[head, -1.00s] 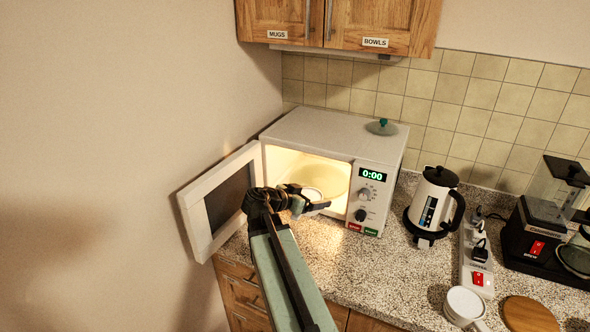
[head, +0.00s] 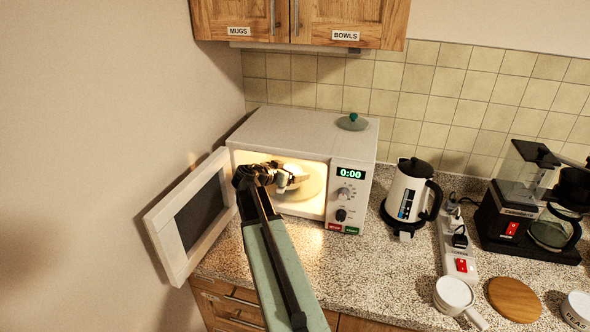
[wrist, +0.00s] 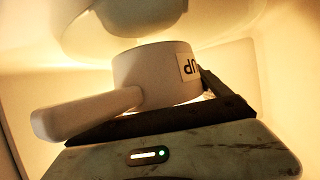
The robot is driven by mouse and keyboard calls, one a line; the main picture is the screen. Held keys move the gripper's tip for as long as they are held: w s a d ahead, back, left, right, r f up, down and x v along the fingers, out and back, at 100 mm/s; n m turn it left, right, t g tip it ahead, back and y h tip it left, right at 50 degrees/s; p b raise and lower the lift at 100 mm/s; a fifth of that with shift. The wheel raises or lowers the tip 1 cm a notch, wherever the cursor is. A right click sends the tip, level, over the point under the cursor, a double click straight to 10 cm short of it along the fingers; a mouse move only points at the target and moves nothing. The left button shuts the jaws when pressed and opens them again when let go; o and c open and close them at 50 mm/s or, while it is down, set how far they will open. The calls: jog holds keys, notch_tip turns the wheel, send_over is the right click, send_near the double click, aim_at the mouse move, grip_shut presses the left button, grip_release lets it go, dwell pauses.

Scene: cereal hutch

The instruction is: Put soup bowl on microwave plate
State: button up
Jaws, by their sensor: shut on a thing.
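The white soup bowl (wrist: 155,75) has a stubby handle and a label ending in "UP", upside down in the wrist view. My gripper (head: 284,180) is shut on it inside the open, lit microwave (head: 292,135). In the head view the bowl (head: 296,170) is mostly hidden by my gripper. The round, pale microwave plate (head: 314,187) shows around and to the right of my gripper. In the wrist view a pale round form, likely the plate (wrist: 125,30), lies at the top, close to the bowl. I cannot tell whether they touch.
The microwave door (head: 195,213) stands open to the left. A teal-knobbed lid (head: 352,123) sits on top of the microwave. A kettle (head: 407,195), power strip (head: 458,250), white handled bowl (head: 455,294), wooden board (head: 514,299) and coffee maker (head: 520,215) stand to the right.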

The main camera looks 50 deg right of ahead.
jog(key=d, duration=0.1)
jog(key=w+d, duration=0.1)
jog(key=d, duration=0.1)
jog(key=shift+w+d, duration=0.3)
jog(key=shift+d, duration=0.05)
jog(key=shift+w+f+b, duration=0.2)
jog(key=shift+f+b, duration=0.7)
jog(key=shift+f, duration=0.1)
jog(key=shift+s+a+r, duration=0.1)
jog(key=shift+s+r, duration=0.2)
jog(key=shift+r, duration=0.05)
jog(key=shift+f, duration=0.25)
jog(key=o, duration=1.7)
jog(key=shift+r, duration=0.1)
